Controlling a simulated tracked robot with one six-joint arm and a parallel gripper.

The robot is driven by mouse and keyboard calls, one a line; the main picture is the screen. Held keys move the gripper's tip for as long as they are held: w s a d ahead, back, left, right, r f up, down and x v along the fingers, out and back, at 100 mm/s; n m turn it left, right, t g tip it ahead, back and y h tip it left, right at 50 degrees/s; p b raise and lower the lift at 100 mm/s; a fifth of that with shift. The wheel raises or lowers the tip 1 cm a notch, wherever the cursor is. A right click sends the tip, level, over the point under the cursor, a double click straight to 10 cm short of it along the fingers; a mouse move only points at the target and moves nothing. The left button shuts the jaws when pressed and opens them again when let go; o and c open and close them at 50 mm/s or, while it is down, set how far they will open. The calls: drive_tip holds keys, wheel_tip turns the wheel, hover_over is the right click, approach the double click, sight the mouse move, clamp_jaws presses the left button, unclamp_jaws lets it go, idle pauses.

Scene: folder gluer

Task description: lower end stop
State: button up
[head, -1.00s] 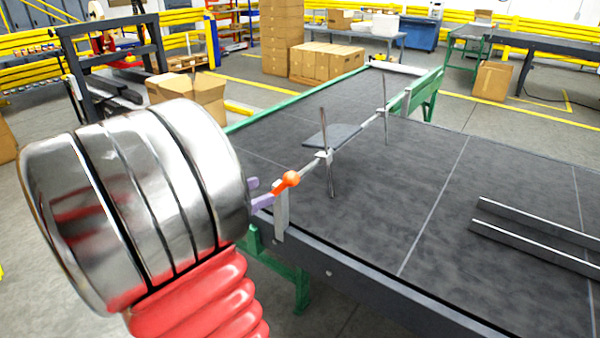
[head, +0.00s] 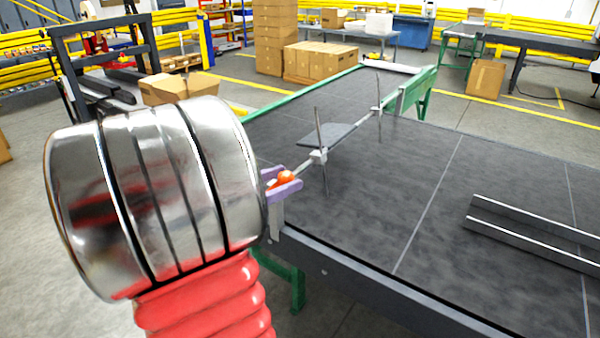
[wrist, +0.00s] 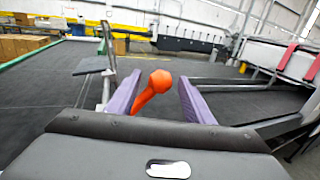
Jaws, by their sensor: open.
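The end stop is a metal cross bar (head: 355,127) over the dark belt, with upright rods and a flat grey plate (head: 330,136). Its near end carries an orange handle with a ball knob (head: 286,177). The handle also shows in the wrist view (wrist: 158,82), leaning between my two purple fingers. My gripper (head: 283,184) is open around the handle, with a finger on each side. In the wrist view my gripper (wrist: 160,98) shows gaps beside the knob. The lower part of the handle is hidden behind the gripper body.
The dark conveyor belt (head: 410,180) extends right and back from the bar. Two metal rails (head: 530,230) lie on its right side. The belt's near frame edge (head: 370,285) runs below my gripper. Cardboard boxes (head: 320,62) stand in the background.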

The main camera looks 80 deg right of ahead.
drive_tip(key=shift+x, duration=2.7)
drive_tip(key=shift+c, duration=0.5)
clamp_jaws()
